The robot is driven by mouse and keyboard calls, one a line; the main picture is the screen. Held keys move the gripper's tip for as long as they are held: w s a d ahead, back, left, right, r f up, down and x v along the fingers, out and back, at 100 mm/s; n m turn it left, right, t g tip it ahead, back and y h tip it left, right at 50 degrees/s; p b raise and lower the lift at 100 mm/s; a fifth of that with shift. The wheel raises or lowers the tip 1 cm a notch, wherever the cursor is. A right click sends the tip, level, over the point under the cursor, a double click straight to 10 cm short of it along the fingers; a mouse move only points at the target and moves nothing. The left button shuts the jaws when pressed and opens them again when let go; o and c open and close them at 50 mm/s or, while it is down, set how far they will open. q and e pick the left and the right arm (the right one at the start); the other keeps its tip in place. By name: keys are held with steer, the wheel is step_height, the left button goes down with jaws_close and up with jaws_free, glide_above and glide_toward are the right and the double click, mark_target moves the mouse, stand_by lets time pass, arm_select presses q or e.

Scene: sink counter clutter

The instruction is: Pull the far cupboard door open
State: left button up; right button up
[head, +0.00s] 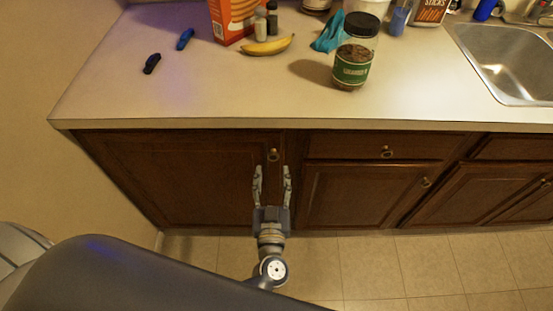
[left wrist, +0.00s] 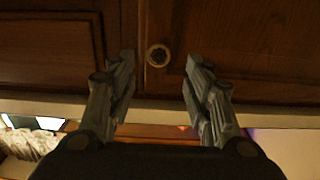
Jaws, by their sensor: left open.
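The far cupboard door (head: 180,170) is the dark wooden door at the left end of the base cabinets, and it looks shut. Its round knob (head: 273,155) is near the door's top right corner. My left gripper (head: 272,172) is open, with its fingers pointing at the cabinet front, close to the knob. In the left wrist view, the knob (left wrist: 158,55) shows between the two open fingertips (left wrist: 161,60) with a gap on both sides. The fingers hold nothing. I cannot tell exactly how far the tips are from the door. My right gripper is not in view.
The counter (head: 210,90) overhangs the cabinets. On it are a glass jar (head: 353,65), a banana (head: 267,46), an orange box (head: 232,20) and a sink (head: 510,65). A drawer (head: 350,147) and another door (head: 350,195) are to the right. The tiled floor (head: 390,265) in front is clear.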

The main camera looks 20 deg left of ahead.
mark_target(273, 158)
arm_select(q)
steer(key=x, duration=0.4)
steer(key=shift+w, duration=0.35)
steer(key=shift+w+a, duration=0.2)
steer(key=shift+w, duration=0.45)
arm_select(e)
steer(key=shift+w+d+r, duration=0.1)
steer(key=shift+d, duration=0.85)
arm_select(q)
steer(key=c, duration=1)
jaws_close()
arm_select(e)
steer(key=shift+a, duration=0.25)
